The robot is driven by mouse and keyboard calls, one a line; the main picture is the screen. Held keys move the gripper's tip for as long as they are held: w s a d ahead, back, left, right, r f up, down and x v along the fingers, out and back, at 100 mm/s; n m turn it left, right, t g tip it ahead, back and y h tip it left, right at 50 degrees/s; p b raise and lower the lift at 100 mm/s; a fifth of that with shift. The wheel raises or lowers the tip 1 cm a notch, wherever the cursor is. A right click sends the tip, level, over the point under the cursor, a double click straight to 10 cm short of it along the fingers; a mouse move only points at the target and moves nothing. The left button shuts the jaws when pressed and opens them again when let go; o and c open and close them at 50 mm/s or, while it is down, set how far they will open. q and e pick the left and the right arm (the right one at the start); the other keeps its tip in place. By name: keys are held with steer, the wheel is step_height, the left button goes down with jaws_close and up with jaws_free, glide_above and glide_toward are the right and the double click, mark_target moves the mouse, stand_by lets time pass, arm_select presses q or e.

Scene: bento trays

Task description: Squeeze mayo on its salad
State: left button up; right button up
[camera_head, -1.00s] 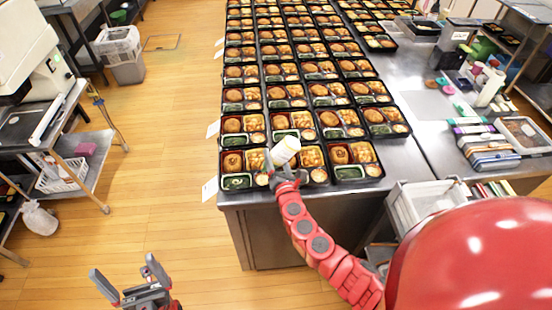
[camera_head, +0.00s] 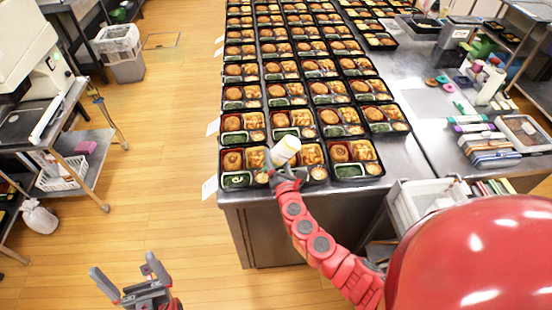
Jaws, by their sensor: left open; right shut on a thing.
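My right gripper (camera_head: 284,177) is shut on a white mayo bottle (camera_head: 286,149) with a yellow band near one end. The bottle is tilted and hangs over the front row of bento trays, where it hides part of the middle front tray (camera_head: 318,182). The front left tray (camera_head: 222,188) holds a brown patty, yellow pieces, a green salad (camera_head: 237,180) with a small pale spot on it, and a pale cup. The salad of the middle front tray is mostly hidden by my gripper. My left gripper (camera_head: 121,278) is open and empty, low over the floor.
Many similar trays fill the steel table (camera_head: 270,228) behind the front row. A white bin (camera_head: 418,200) stands at the right near my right arm. Books, tapes and bottles lie further right.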

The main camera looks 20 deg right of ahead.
steer(key=shift+w+d, duration=0.2)
steer(key=shift+w, duration=0.55)
steer(key=o, duration=0.8)
steer(key=shift+c, duration=0.6)
step_height(320, 180, up, 7)
steer(key=p, duration=0.6)
steer(key=shift+r, duration=0.15)
